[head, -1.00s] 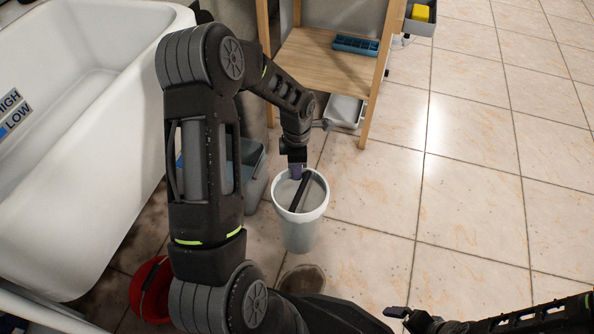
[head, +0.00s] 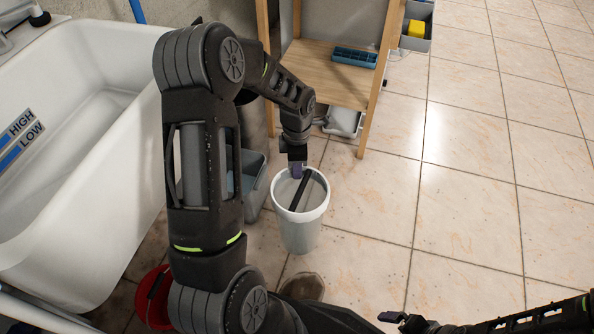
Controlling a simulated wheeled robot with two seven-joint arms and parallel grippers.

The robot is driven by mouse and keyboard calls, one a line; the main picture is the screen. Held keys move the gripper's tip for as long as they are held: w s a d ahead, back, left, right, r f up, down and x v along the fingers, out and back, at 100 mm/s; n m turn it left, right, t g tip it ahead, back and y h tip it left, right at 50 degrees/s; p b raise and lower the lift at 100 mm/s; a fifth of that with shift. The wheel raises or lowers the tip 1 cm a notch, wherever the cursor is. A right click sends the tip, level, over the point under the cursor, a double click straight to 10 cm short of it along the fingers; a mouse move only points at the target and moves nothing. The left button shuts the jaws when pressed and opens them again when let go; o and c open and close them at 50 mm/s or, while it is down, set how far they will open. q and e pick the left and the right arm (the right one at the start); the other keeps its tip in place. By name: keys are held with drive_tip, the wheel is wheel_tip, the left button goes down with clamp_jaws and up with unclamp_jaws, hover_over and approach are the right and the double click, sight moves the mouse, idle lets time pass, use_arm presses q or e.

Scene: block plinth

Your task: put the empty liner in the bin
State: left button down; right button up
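The empty liner (head: 303,236) is a pale grey-white tapered pail with a dark bar across its open top. It hangs upright in the middle of the head view. My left gripper (head: 297,171) points down at the liner's far rim, beside the bar. It appears shut on the liner, though the exact contact is too small to see. Below the liner, a round brownish shape (head: 303,285) shows partly behind my arm. It may be the bin, but I cannot tell. My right gripper (head: 395,318) is at the bottom edge, away from the liner; its opening is unclear.
A white tub (head: 95,120) fills the left. A red bucket (head: 152,298) and a grey-blue container (head: 254,178) are partly behind my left arm. A wooden shelf (head: 325,72) with a blue tray (head: 355,57) stands behind the liner. The tiled floor at right is clear.

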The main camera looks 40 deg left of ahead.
use_arm(q)
wheel_tip(320, 180, up, 6)
drive_tip(key=p, duration=0.4)
drive_tip(key=shift+r, duration=0.1)
wheel_tip(320, 180, up, 21)
drive_tip(key=p, duration=1.6)
drive_tip(key=shift+r, duration=0.2)
